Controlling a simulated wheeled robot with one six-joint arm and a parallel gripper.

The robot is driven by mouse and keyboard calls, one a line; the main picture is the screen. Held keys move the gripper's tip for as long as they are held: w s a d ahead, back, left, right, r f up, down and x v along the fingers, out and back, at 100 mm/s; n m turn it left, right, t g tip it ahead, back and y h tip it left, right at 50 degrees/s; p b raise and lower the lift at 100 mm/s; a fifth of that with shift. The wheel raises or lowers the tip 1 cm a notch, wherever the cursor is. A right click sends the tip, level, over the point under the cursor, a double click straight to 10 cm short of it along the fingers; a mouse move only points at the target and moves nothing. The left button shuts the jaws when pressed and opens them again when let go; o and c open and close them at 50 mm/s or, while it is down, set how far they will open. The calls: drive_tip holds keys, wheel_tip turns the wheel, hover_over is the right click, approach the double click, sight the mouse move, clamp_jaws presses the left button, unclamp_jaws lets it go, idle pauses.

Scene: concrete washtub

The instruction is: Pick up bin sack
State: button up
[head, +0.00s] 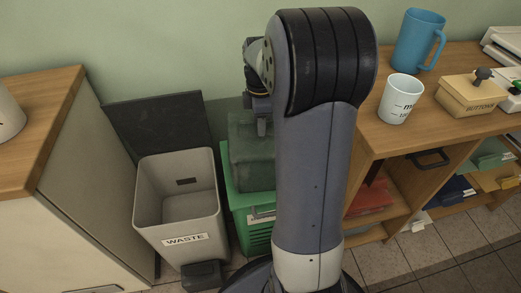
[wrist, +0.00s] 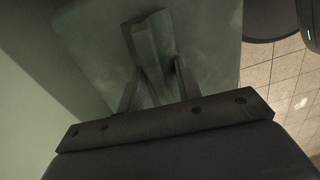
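A dark green, boxy sack (head: 250,155) stands at the green crate behind my arm in the head view, its right side hidden by the arm. In the wrist view the sack (wrist: 95,45) fills much of the picture as a pale green surface with a raised ridge. My gripper (wrist: 156,66) has one finger on each side of this ridge, very close to it. I cannot tell whether the fingers press on it. In the head view my gripper (head: 262,124) points down at the sack's top, mostly hidden by the arm.
A grey bin (head: 178,240) marked WASTE stands open and empty on the left, its dark lid (head: 160,125) raised behind. The green crate (head: 257,235) is beside it. A wooden cabinet (head: 50,120) is left; a shelf unit (head: 375,138) with a cup and blue mug is right.

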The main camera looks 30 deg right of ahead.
clamp_jaws()
idle(1.1)
